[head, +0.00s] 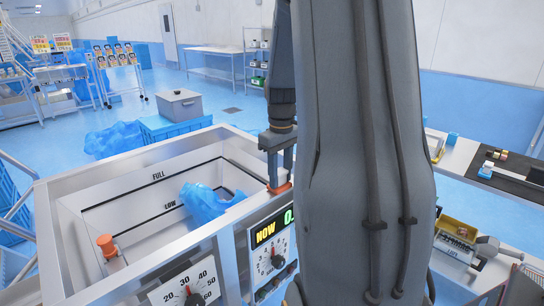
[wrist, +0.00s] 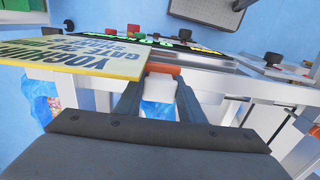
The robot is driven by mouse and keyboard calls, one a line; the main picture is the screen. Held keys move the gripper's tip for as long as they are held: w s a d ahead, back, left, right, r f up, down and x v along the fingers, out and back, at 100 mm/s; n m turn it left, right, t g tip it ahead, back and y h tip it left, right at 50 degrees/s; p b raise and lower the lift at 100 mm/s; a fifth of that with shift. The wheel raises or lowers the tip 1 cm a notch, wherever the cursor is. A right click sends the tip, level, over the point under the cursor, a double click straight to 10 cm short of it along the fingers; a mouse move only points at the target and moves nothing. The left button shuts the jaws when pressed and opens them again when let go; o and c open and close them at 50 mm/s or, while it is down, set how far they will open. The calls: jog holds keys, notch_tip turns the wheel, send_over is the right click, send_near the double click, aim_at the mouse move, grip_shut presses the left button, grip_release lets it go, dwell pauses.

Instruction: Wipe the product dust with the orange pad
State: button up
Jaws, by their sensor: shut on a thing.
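My gripper (head: 277,176) points down at the right rim of the grey hopper (head: 68,190), its fingers shut on the orange pad (head: 281,188). The pad is at rim level, beside the panel with the green display; I cannot tell whether it touches the rim. In the wrist view the pad (wrist: 163,69) shows as an orange strip beyond the fingertips (wrist: 158,98), with a white block (wrist: 158,87) between the fingers. I cannot make out any product dust in either view.
A blue bag (head: 207,203) lies inside the hopper, and an orange knob (head: 106,244) stands at its near left. Dial panels (head: 190,291) face the front. A yellow-edged lettered board (wrist: 85,58) is close left of the fingers in the wrist view. My arm hides the middle right.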

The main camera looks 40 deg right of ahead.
jog(key=shift+s+a+r+p, duration=0.15)
jog(key=shift+a+p, duration=0.4)
jog(key=shift+a, duration=1)
notch_tip(320, 180, up, 8)
jog(key=p, duration=0.6)
jog(key=shift+s, duration=0.1)
